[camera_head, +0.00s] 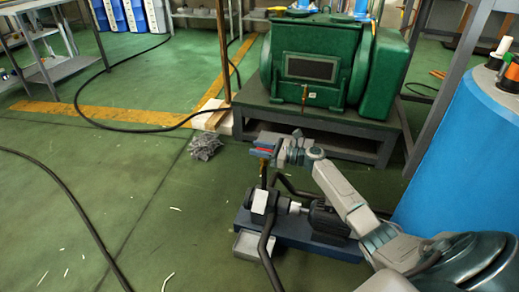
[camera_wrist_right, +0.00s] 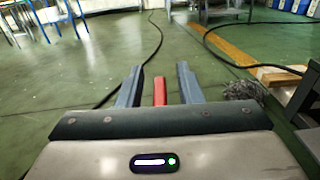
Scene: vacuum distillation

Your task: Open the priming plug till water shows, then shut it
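A small pump (camera_head: 263,203) with a dark motor (camera_head: 328,218) sits on a blue base on the floor, lower middle of the head view. A thin brass-coloured stem rises from the pump to a red handle, which I take for the priming plug; only part of it shows between my fingers. My right gripper (camera_head: 262,152) is over the stem top. In the right wrist view the red handle (camera_wrist_right: 160,91) lies between the two fingers of this gripper (camera_wrist_right: 159,84), with a gap on each side, so it is open around it. No water is visible. My left gripper is out of view.
A grey tray (camera_head: 246,244) sits beside the pump base. Black hoses curve around the pump. A big green machine (camera_head: 310,68) on a grey stand is behind. A blue drum (camera_head: 465,150) stands at right. Grey scrap (camera_head: 204,146) lies on the floor; the left floor is mostly clear.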

